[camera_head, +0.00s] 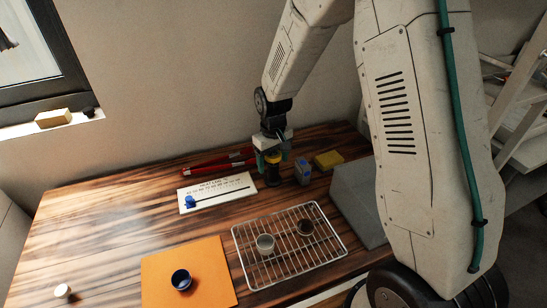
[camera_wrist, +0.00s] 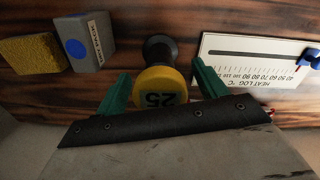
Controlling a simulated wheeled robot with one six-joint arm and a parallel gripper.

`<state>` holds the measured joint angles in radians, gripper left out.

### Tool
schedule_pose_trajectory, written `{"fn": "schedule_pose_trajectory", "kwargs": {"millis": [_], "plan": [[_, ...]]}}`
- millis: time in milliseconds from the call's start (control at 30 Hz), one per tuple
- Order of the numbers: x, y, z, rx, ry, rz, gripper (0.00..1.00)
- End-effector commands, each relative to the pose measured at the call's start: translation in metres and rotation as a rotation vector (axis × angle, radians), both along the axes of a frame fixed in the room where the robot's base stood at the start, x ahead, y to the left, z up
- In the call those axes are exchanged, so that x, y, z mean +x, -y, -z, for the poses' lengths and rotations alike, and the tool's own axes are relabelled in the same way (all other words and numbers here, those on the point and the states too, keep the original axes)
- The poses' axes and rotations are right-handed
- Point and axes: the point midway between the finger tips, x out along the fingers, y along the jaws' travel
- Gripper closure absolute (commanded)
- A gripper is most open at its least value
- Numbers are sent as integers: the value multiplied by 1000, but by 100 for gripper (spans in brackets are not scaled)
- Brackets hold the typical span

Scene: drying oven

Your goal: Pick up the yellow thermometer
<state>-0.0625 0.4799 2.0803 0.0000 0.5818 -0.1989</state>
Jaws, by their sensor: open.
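The yellow thermometer (camera_wrist: 158,92) has a round yellow head marked 25 and a dark lower part; it stands on the wooden table. It also shows in the head view (camera_head: 272,158), partly covered by my gripper. My gripper (camera_wrist: 160,74) has its green fingers open, one on each side of the yellow head, with a visible gap at the right finger. In the head view my gripper (camera_head: 271,153) is low over the back of the table, around the thermometer.
A blue-grey block (camera_head: 303,172) and yellow sponge (camera_head: 328,160) are close to the right. The white heat log board (camera_head: 238,184) and red tongs (camera_head: 215,166) are left.

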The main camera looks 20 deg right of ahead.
Motion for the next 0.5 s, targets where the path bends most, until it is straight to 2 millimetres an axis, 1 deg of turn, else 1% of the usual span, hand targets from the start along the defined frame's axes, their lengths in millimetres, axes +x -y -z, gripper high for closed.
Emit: {"fn": "schedule_pose_trajectory", "kwargs": {"millis": [200, 233, 267, 300, 400, 500], "plan": [[0, 0, 1, 0, 1, 0, 29], [0, 0, 1, 0, 1, 0, 32], [0, 0, 1, 0, 1, 0, 40], [0, 0, 1, 0, 0, 0, 51], [0, 0, 1, 0, 0, 0, 77], [0, 0, 1, 0, 1, 0, 77]]}}
